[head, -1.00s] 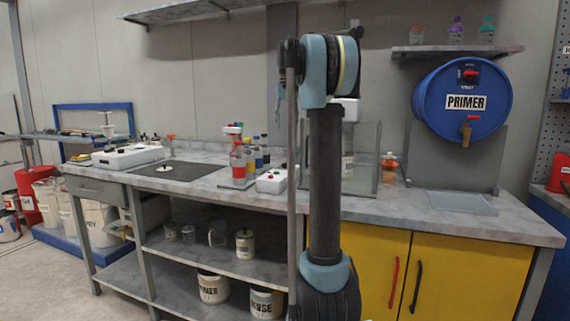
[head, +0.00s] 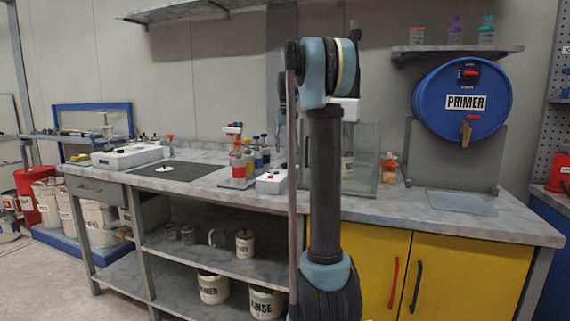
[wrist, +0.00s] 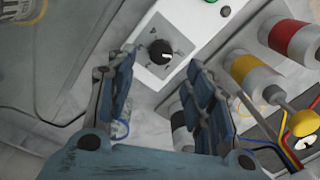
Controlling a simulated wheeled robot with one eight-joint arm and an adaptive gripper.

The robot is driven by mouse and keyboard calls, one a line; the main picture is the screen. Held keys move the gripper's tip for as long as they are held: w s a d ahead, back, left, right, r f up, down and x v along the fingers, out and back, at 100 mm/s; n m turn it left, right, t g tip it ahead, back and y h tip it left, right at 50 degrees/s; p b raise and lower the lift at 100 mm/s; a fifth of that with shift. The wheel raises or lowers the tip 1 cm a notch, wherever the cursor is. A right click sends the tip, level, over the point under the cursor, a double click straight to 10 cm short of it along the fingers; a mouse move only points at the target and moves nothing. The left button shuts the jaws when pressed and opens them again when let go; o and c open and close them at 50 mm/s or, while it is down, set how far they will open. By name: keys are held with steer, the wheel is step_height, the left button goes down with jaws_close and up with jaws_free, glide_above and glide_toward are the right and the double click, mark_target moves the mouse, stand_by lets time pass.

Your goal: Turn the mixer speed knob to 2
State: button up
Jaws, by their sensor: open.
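A black round speed knob (wrist: 160,52) sits on a white control box (wrist: 178,30) with dial marks around it, seen in the wrist view. A white line shows on the knob; the dial's lettering is too small to read. My gripper (wrist: 160,80) is open and empty, with one finger on each side below the knob in the picture. The fingers look apart from the knob; their height above it is hard to tell. In the head view, a small white box (head: 271,183) stands beside the bottles on the bench. My gripper is mostly hidden there behind my arm.
Bottles with red (wrist: 294,40), yellow (wrist: 252,74) and black labels stand close to the right of the box in the wrist view. Coloured wires run at the lower right. A glass enclosure (head: 366,160) stands right of the small box in the head view.

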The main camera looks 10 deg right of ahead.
mark_target(285, 165)
steer(key=shift+a+f, duration=0.1)
steer(key=shift+f, duration=3.1)
steer(key=shift+c, duration=0.6)
steer(key=c, duration=0.9)
